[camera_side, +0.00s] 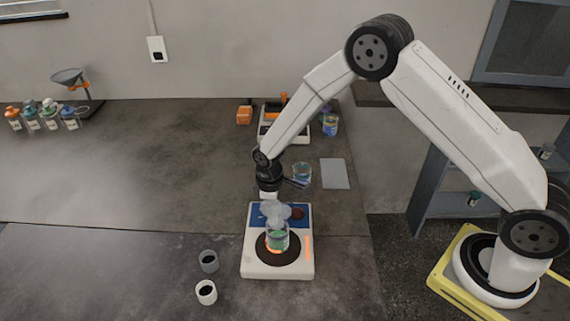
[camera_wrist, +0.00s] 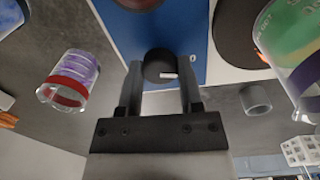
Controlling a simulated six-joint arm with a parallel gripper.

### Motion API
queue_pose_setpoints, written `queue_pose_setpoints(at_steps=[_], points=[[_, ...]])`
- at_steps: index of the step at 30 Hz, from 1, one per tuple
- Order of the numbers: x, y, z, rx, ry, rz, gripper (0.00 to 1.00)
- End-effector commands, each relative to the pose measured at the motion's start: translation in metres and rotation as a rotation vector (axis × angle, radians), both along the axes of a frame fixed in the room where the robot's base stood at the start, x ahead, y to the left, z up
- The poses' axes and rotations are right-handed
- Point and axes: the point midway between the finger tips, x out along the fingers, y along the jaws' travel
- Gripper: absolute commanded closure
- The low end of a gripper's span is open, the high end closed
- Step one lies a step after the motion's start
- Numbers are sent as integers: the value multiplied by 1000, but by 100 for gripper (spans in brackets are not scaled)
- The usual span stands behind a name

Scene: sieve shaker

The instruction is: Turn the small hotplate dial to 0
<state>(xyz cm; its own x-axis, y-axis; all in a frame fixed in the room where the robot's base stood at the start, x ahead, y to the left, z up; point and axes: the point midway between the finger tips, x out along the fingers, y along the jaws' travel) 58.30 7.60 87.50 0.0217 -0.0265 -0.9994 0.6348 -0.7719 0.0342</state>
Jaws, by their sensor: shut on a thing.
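The white hotplate (camera_side: 249,262) with a blue control panel stands on the bench in the side view. The small black dial (camera_wrist: 158,62) is on the blue panel (camera_wrist: 180,25) in the wrist view. My gripper (camera_wrist: 160,80) is shut on this dial, one finger on each side. A short white mark shows at the dial's lower right, and a white 0 is printed on the panel right of the dial. In the side view my gripper (camera_side: 268,192) comes down over the panel's left part, hiding the small dial.
A steaming beaker of green liquid (camera_side: 278,240) stands on the hotplate's dark plate, close to my gripper. A dark red knob (camera_side: 298,213) is beside it on the panel. Two small cups (camera_side: 208,261) stand left of the hotplate. A beaker (camera_side: 302,172) is just behind my wrist. The left bench is mostly clear.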

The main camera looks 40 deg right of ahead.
Motion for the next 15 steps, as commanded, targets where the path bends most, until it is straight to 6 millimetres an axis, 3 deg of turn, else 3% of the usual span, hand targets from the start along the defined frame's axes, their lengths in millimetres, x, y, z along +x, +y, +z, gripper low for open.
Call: queue_pose_setpoints(at_steps=[11,12,15], points=[[0,0,0,0,-3,10,100],[1,0,0,0,-3,10,44],[0,0,0,0,-1,10,18]])
